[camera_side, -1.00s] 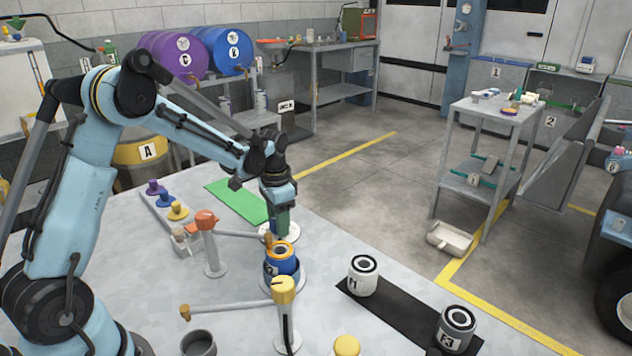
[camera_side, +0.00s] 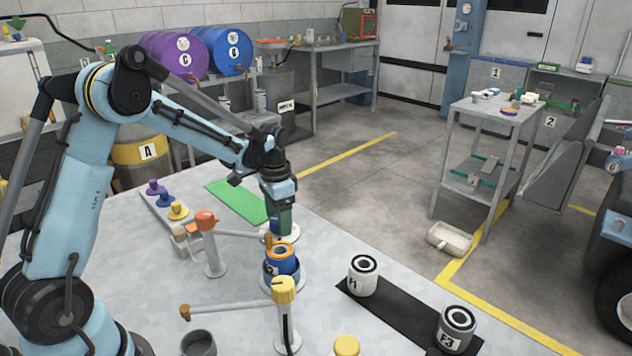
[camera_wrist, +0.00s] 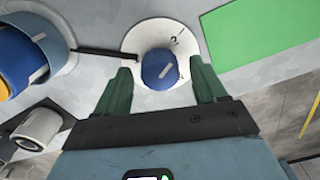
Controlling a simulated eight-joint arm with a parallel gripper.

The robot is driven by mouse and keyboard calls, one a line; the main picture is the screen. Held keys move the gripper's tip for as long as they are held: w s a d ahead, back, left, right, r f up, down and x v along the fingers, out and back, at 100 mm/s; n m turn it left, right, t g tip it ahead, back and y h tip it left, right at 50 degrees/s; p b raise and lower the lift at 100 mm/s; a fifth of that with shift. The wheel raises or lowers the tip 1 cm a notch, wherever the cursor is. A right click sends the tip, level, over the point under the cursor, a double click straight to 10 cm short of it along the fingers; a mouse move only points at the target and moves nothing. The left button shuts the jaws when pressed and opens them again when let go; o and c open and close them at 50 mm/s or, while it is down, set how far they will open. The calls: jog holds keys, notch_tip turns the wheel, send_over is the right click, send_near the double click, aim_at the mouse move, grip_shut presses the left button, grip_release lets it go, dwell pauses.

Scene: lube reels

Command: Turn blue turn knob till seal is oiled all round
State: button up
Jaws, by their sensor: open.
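The blue turn knob (camera_wrist: 159,70) has a pale pointer stripe and sits on a round white dial plate (camera_wrist: 133,40). My gripper (camera_wrist: 163,85) is open, its green fingers to either side of the knob, with gaps visible. In the side view my gripper (camera_side: 280,218) points down over the dial plate, and some blue of the knob (camera_side: 274,226) shows by the fingers. Just in front, a canister with an orange-rimmed top (camera_side: 281,257) stands in a blue holder on a white base; a dark bar links holder and dial in the wrist view. I cannot tell how much seal is oiled.
An orange-topped post (camera_side: 207,221) and a yellow-topped post (camera_side: 285,290) with side arms stand near the canister. White and grey canisters (camera_side: 363,276) stand on a black mat (camera_side: 402,315). A green mat (camera_side: 237,202) and a rack of coloured knobs (camera_side: 161,213) lie behind.

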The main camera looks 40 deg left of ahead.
notch_tip(320, 180, up, 11)
dwell(0.4)
jog(key=s+d+n+t, duration=0.3)
jog(key=s+d+t, duration=0.4)
jog(key=s+d, duration=0.5)
jog(key=shift+s+r, duration=0.4)
jog(key=shift+s, duration=0.65)
